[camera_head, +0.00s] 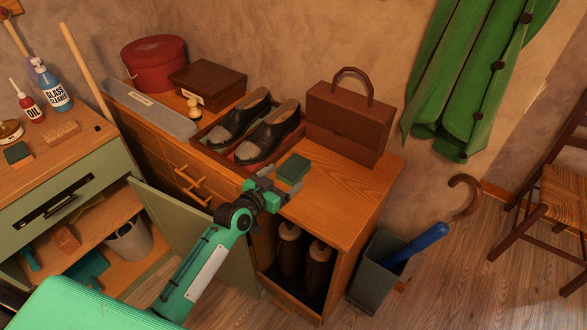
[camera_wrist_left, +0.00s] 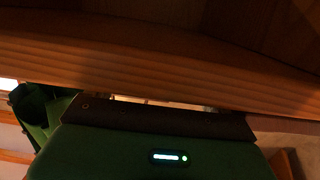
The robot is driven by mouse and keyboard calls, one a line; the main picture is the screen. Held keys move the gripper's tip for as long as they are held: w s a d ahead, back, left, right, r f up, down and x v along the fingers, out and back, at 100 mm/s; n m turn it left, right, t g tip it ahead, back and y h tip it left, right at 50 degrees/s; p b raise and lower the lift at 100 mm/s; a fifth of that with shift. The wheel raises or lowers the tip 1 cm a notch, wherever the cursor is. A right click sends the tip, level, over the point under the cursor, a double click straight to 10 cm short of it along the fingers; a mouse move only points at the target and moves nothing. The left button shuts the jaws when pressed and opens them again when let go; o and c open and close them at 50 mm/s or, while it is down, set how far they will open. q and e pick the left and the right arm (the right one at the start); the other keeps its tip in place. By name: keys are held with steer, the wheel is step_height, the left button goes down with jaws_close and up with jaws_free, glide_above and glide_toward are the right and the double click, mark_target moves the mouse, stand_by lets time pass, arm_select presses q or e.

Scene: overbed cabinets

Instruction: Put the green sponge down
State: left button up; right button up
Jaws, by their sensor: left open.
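The green sponge (camera_head: 292,168) lies flat on the wooden cabinet top, right of the shoe tray and in front of the brown bag. My left gripper (camera_head: 280,188) is open at the front edge of the cabinet top, just in front of the sponge, with a gap between them. In the left wrist view the cabinet's wooden edge (camera_wrist_left: 130,65) fills the upper part, and neither the sponge nor the fingertips can be made out. My right gripper is in neither view.
A tray (camera_head: 212,150) with black shoes (camera_head: 268,132), a brown bag (camera_head: 348,122), a brown box (camera_head: 207,84) and a red round box (camera_head: 154,62) stand on the cabinet. Its lower door is open, showing dark boots (camera_head: 288,250). A grey bin (camera_head: 378,270) holds a blue umbrella (camera_head: 428,238).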

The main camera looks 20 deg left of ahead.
mark_target(290, 169)
arm_select(q)
steer(key=x, duration=0.4)
steer(key=shift+c, duration=0.5)
steer(key=c, duration=1)
steer(key=shift+r, duration=0.1)
steer(key=shift+c, duration=0.2)
